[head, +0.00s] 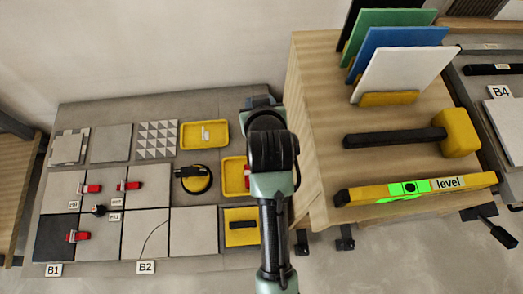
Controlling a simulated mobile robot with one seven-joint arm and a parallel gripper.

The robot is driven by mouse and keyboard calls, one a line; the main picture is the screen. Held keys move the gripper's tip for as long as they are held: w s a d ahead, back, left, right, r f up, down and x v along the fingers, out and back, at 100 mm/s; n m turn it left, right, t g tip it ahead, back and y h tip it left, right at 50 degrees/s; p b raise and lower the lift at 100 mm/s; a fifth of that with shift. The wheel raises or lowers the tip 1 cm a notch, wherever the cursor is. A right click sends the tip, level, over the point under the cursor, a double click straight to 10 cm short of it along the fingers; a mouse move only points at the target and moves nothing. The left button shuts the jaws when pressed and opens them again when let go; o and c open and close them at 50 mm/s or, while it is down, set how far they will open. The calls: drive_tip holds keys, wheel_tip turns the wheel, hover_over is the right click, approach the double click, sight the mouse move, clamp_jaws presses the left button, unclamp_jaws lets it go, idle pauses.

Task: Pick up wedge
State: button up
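Small red wedge-like pieces sit at the tile joints on the left: one at the left (92,188), one to its right (131,185) and one lower down on the dark tile (78,236). A small black piece (98,209) sits between them. A yellow tray (233,162) beside my arm holds something red, partly hidden by the arm. I cannot tell for certain which piece is the wedge. My arm rises through the middle of the head view. My gripper is not visible, so its state and contents cannot be seen.
Another yellow tray (183,141) holds small white pieces. On the right, a wooden bench (318,115) bears a mallet (460,132), a yellow level (460,184) and upright coloured panels (405,75).

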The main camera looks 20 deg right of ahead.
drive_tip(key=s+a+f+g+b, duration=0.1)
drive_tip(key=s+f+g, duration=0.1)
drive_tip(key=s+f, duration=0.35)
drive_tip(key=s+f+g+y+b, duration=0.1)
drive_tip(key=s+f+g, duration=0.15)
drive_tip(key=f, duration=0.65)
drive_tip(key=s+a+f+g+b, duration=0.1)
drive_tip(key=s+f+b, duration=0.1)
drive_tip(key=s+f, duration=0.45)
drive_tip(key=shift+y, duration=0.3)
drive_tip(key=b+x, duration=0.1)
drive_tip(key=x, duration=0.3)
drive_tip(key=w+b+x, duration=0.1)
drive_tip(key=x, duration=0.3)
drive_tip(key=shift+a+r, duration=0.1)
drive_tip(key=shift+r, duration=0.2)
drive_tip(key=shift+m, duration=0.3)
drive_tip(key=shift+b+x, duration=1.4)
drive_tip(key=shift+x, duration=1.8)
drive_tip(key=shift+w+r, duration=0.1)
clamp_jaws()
